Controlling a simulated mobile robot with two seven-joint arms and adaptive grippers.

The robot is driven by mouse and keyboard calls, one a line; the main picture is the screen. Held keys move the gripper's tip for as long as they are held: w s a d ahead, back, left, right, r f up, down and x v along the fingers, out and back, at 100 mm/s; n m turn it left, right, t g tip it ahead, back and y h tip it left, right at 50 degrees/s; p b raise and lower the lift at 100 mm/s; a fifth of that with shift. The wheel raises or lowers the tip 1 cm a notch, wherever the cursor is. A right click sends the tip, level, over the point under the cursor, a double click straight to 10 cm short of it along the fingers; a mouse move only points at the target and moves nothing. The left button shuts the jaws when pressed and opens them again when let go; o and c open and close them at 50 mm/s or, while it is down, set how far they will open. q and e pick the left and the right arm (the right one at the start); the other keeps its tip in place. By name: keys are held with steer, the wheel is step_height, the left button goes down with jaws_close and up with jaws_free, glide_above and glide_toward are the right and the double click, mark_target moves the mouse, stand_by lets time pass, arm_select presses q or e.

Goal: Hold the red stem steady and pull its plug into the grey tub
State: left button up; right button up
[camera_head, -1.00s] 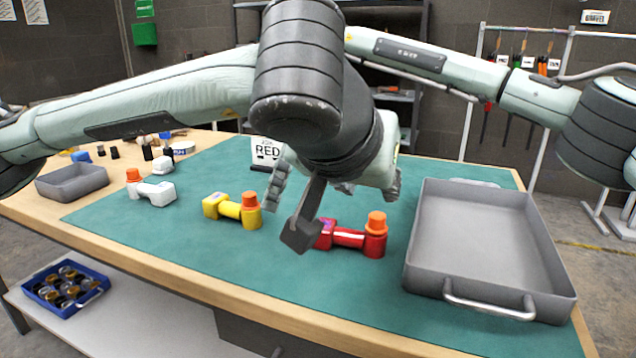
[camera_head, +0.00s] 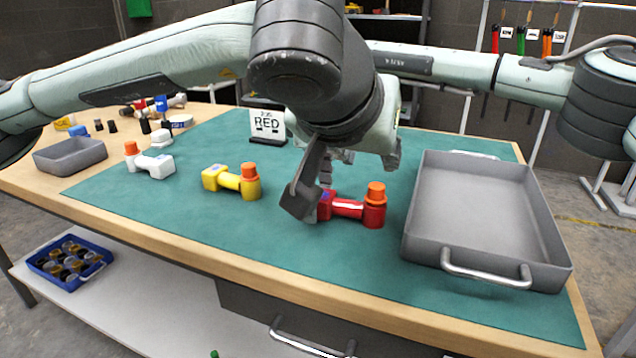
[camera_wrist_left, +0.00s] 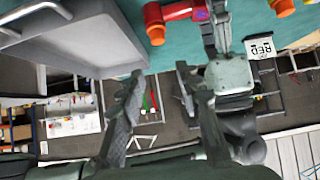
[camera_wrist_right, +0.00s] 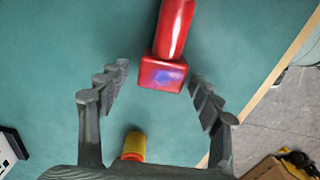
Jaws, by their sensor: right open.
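The red stem (camera_head: 348,208) lies on the green mat. Its orange plug (camera_head: 376,191) stands upright in its right end. The grey tub (camera_head: 480,262) is to the right and looks empty. My right gripper (camera_wrist_right: 162,92) is open, its fingers either side of the stem's square end (camera_wrist_right: 162,75), apart from it. My left gripper (camera_head: 368,160) is open and empty, above and behind the stem. In the left wrist view its fingers (camera_wrist_left: 166,95) are wide apart, with the stem (camera_wrist_left: 180,10) and plug (camera_wrist_left: 157,36) beyond.
A yellow stem (camera_head: 228,181) and a white stem (camera_head: 155,164), both with orange plugs, lie left on the mat. A RED sign (camera_head: 267,124) stands behind. A small grey tray (camera_head: 70,157) is at far left. The front of the mat is clear.

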mark_target(377, 185)
steer(key=shift+c, duration=0.6)
steer(key=c, duration=1.2)
arm_select(q)
steer(key=shift+o, duration=1)
arm_select(e)
steer(key=shift+c, duration=0.3)
arm_select(q)
steer(key=shift+o, duration=0.6)
steer(key=shift+w, duration=0.25)
steer(key=w+d+f+g, duration=0.1)
steer(key=w+f, duration=0.1)
steer(key=f, duration=0.1)
steer(key=w+d+f+g, duration=0.1)
steer(key=w+f, duration=0.2)
steer(key=w+d+f+g+y, duration=0.1)
steer(key=w+f, duration=0.2)
steer(key=shift+w+f+g, duration=0.25)
steer(key=shift+f+g, duration=0.05)
steer(key=shift+c, duration=0.6)
